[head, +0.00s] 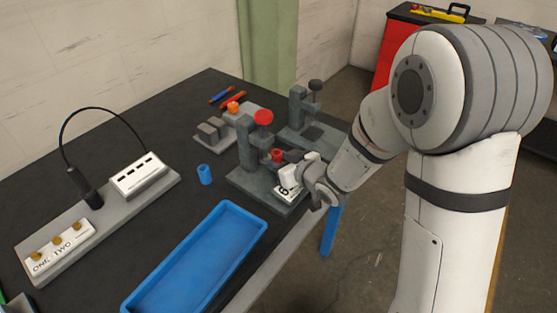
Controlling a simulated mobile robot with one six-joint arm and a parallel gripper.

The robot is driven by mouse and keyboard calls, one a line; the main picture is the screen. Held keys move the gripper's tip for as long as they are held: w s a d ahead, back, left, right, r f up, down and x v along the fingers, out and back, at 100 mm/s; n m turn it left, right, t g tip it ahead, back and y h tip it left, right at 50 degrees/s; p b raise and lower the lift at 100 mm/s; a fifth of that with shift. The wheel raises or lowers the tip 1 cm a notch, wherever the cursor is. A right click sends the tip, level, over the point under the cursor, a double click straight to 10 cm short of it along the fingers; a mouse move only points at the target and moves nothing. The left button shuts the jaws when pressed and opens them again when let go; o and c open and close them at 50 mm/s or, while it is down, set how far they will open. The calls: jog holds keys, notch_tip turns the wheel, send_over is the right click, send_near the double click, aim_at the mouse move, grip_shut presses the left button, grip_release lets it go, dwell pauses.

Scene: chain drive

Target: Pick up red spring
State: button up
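A small red piece (277,155) shows on the grey press fixture (243,177), just behind my gripper. It may be the red spring, but it is too small to tell its coils. A larger red knob (263,117) tops the same fixture. My gripper (290,177) is low over the front right of the fixture, close to the red piece and next to a white label. The fingers are partly hidden by the wrist, and I cannot tell whether they are open or hold anything.
An empty blue tray (262,228) lies in front. A second grey fixture (297,108) and a grey block holder with an orange-red piece (233,107) stand behind. A grey board with a white box (140,173) is at left.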

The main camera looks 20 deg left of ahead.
jog(key=shift+o, duration=1.4)
jog(key=shift+v, duration=3.95)
jog(key=shift+s+f+b, duration=0.15)
jog(key=shift+b, duration=0.7)
